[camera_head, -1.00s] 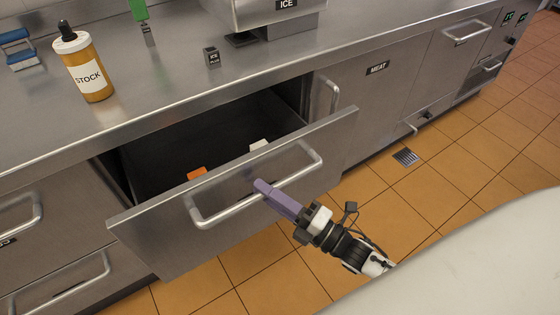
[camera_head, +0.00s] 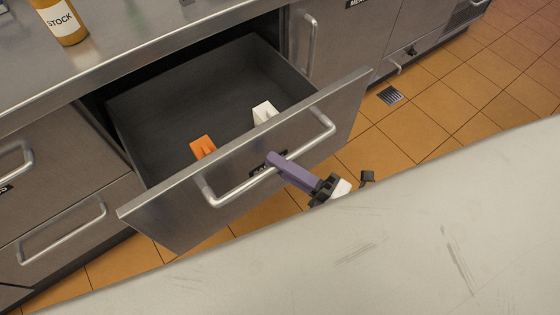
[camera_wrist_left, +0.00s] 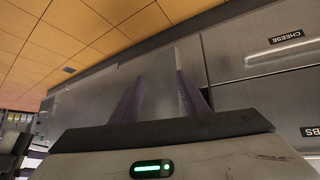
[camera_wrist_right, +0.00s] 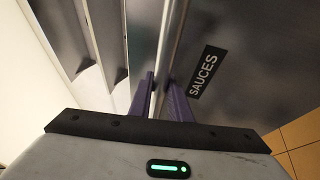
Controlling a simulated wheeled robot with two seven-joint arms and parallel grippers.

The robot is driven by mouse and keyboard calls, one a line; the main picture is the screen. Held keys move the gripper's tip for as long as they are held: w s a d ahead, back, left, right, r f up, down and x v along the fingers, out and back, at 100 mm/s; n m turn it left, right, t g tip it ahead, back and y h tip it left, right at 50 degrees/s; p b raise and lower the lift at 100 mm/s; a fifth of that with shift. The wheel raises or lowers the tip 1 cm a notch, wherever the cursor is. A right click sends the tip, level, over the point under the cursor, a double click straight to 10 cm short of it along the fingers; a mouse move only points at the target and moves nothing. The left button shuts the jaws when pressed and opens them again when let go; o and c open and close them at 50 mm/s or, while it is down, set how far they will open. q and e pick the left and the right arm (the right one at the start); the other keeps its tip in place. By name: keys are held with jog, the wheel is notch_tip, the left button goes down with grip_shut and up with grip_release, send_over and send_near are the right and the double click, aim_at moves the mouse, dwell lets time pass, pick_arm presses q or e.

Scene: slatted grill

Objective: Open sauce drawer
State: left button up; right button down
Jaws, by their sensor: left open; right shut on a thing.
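The sauce drawer (camera_head: 235,190) is pulled well out from the counter in the head view. Its inside shows an orange item (camera_head: 203,147) and a white item (camera_head: 264,112). My right gripper (camera_head: 272,162) is shut on the bar handle (camera_head: 226,194) at the drawer front. In the right wrist view the purple fingers (camera_wrist_right: 160,98) stand on either side of the handle bar, beside a black SAUCES label (camera_wrist_right: 206,74). My left gripper (camera_wrist_left: 160,95) is open in the left wrist view, with a grey metal surface behind its purple fingers. It is not in the head view.
A STOCK bottle (camera_head: 62,22) stands on the steel counter (camera_head: 140,40). Closed drawers with bar handles (camera_head: 62,232) are to the left. A cabinet handle (camera_head: 309,40) stands right of the opening. Tiled floor (camera_head: 440,100) lies clear to the right.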

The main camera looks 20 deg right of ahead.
jog(key=c, duration=1.6)
grip_release()
jog(key=shift+c, duration=0.2)
jog(key=b+v, duration=0.1)
jog(key=v, duration=0.9)
jog(key=shift+f, duration=0.1)
jog(key=w+f+m+g+h, duration=0.2)
jog(key=w+f+m+h, duration=0.35)
jog(key=m, duration=0.75)
jog(key=s+a+f+m+g+h, duration=0.3)
jog(key=s+f+m, duration=0.4)
jog(key=m, duration=0.4)
jog(key=shift+f+g+h, duration=0.35)
jog(key=shift+g+h, duration=0.1)
jog(key=shift+g, duration=0.75)
